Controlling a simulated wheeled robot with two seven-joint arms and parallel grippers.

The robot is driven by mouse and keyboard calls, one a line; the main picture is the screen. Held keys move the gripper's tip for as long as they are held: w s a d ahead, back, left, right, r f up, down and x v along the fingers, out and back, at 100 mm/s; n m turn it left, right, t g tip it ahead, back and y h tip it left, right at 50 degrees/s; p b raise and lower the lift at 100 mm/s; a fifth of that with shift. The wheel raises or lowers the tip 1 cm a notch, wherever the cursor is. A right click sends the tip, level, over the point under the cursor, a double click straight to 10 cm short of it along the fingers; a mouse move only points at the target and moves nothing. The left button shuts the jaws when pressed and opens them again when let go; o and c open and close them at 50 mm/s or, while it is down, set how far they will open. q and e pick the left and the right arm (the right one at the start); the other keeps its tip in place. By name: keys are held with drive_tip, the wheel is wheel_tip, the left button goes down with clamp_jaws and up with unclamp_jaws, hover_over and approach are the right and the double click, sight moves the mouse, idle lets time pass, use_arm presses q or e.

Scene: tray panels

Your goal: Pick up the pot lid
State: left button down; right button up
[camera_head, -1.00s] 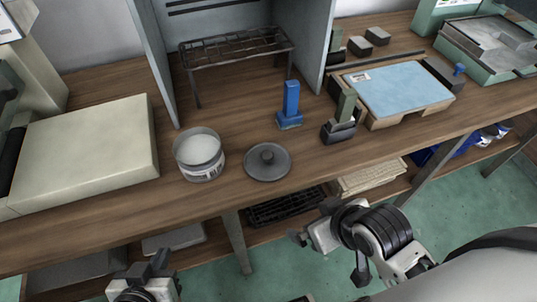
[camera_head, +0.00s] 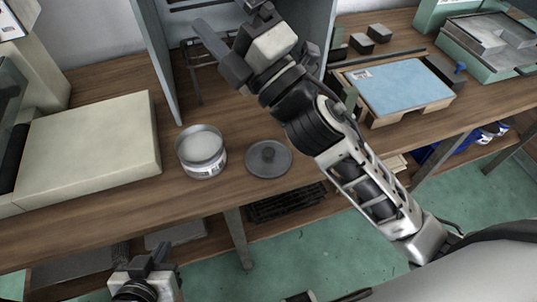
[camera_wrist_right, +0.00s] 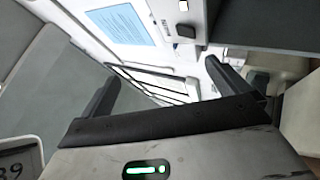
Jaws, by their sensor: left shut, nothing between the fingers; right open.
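The pot lid (camera_head: 268,160), a dark grey disc with a small knob, lies flat on the wooden bench near its front edge. A round pot-like container (camera_head: 203,153) with a pale inside and a label stands just left of it, apart from it. My right gripper (camera_head: 230,14) is open, raised high in front of the grey partition and well above the lid. Its spread, empty fingers also show in the right wrist view (camera_wrist_right: 168,92), where no lid is seen. My left gripper (camera_head: 152,258) is shut and empty, low in front of the bench, below and left of the lid.
A cream box (camera_head: 85,150) fills the bench's left. Grey partition panels (camera_head: 155,60) and a partly hidden wire rack (camera_head: 194,75) stand behind. A blue-topped board (camera_head: 398,87) lies to the right. The lower shelf holds dark trays. Bare bench surrounds the lid.

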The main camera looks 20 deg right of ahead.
drive_tip(key=s+a+r+n+g+y, duration=0.1)
drive_tip(key=s+a+n+g+y, duration=0.35)
drive_tip(key=n+g, duration=0.6)
drive_tip(key=s+a+r+n+g+y, duration=0.1)
drive_tip(key=s+a+n+g+y, duration=0.35)
drive_tip(key=n, duration=0.85)
drive_tip(key=n+g+h+p, duration=0.1)
drive_tip(key=n+g+h, duration=0.4)
drive_tip(key=n+h, duration=1.4)
hover_over(269, 148)
drive_tip(key=s, duration=0.1)
drive_tip(key=f+m+h, duration=0.1)
drive_tip(key=f, duration=0.8)
drive_tip(key=f+h, duration=0.1)
drive_tip(key=f, duration=0.8)
drive_tip(key=f+m+h, duration=0.1)
drive_tip(key=f, duration=0.8)
drive_tip(key=shift+a+m, duration=0.35)
drive_tip(key=shift+w+d+f+p, duration=0.1)
drive_tip(key=shift+w+f+p, duration=0.05)
drive_tip(key=shift+f, duration=0.8)
drive_tip(key=shift+w+d+f+p, duration=0.15)
drive_tip(key=shift+f+p, duration=0.05)
drive_tip(key=shift+f, duration=0.7)
drive_tip(key=shift+w+d+f+p, duration=0.1)
drive_tip(key=shift+w+f+p, duration=0.05)
drive_tip(key=shift+f, duration=0.8)
drive_tip(key=c, duration=0.6)
